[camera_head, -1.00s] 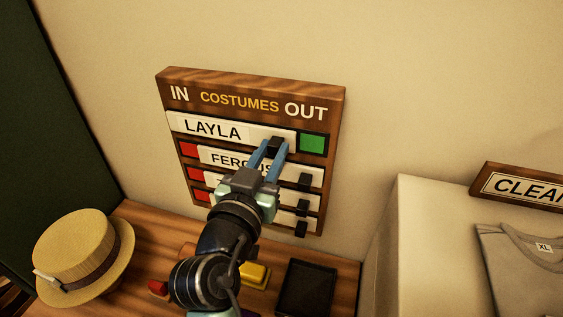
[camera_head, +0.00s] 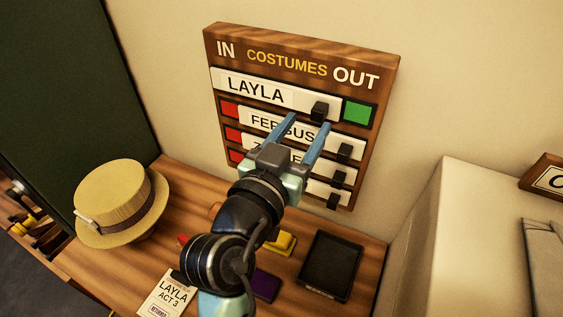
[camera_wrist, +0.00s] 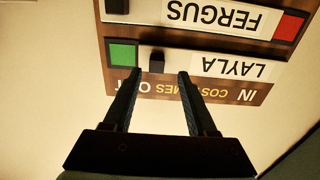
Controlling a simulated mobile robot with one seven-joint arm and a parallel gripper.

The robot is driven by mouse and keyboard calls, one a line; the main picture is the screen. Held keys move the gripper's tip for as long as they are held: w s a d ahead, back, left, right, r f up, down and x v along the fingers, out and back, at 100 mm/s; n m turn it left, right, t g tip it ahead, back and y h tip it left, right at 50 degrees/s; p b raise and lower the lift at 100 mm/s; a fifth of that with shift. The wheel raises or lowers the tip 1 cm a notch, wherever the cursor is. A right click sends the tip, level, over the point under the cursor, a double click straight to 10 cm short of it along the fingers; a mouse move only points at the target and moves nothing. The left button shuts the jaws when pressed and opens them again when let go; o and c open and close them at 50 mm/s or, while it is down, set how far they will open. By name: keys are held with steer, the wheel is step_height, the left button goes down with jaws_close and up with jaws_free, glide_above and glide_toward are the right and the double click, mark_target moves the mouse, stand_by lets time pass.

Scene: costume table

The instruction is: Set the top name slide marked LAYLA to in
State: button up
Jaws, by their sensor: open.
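The top name slide LAYLA (camera_head: 262,90) is a white strip on the wooden COSTUMES board (camera_head: 385,62). It sits at the left, IN end of its slot, with a green patch (camera_head: 357,112) uncovered at the right. Its black knob (camera_head: 319,110) is at the slide's right end. My gripper (camera_head: 310,124) is open and empty, its blue fingers pointing at the board just below the knob in the head view. In the upside-down wrist view, the knob (camera_wrist: 157,62) shows between and just beyond the fingertips (camera_wrist: 160,73), apparently apart from them.
The FERGUS slide (camera_head: 262,121) and lower slides sit to the right with red patches (camera_head: 230,108) at their left. My arm partly hides them. A straw hat (camera_head: 120,200), a black tray (camera_head: 329,266) and a yellow block (camera_head: 281,243) are on the table below.

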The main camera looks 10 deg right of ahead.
steer(key=b+v, duration=0.3)
steer(key=v, duration=0.6)
steer(key=shift+s+a, duration=0.2)
steer(key=shift+s, duration=0.05)
